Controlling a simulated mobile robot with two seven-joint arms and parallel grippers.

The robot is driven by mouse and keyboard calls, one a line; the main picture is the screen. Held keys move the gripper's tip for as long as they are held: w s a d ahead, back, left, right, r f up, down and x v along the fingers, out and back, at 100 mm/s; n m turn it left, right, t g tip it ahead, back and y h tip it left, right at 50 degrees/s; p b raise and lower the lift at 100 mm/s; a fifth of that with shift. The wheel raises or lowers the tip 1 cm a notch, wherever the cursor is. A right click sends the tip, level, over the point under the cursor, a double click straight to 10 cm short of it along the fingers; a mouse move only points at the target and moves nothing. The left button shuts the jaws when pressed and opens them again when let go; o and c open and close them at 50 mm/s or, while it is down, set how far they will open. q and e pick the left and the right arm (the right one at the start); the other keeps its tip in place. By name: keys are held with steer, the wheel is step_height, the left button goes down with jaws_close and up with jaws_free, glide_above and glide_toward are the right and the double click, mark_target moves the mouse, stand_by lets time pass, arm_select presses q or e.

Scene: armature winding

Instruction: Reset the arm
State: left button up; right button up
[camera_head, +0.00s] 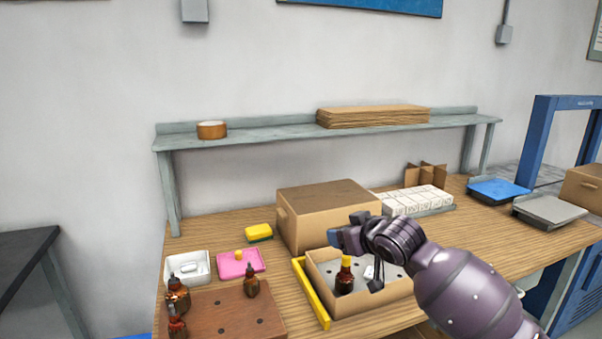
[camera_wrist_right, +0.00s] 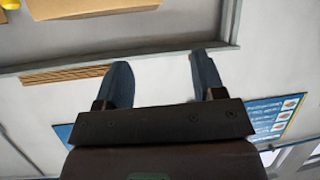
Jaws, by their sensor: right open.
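My right gripper (camera_head: 349,233) hangs above the shallow cardboard box (camera_head: 360,309), in front of the closed carton. In the right wrist view the gripper (camera_wrist_right: 160,68) has its two blue fingers apart, with nothing between them. A bottle with a yellow cap (camera_head: 345,276) stands in the shallow box, below the gripper. My right arm hides part of that box. My left gripper does not show.
A closed carton (camera_head: 325,216), white boxes (camera_head: 412,201) and a yellow sponge (camera_head: 259,232) are on the table. A shelf (camera_head: 270,138) runs behind. Scales (camera_head: 497,190) stand at right.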

steer(key=s+d+f+m+h, duration=0.1)
steer(key=s+d+f, duration=0.4)
steer(key=s+f, duration=0.5)
steer(key=s+d+f+m+h, duration=0.2)
steer(key=s+d+f, duration=0.4)
steer(key=s+f, duration=0.5)
steer(key=s+d+f+m+h, duration=0.2)
steer(key=s+d+f, duration=0.4)
steer(key=s+f, duration=0.5)
steer(key=s+h, duration=0.1)
steer(key=s, duration=0.8)
steer(key=shift+s+g, duration=0.25)
steer(key=shift+g, duration=0.15)
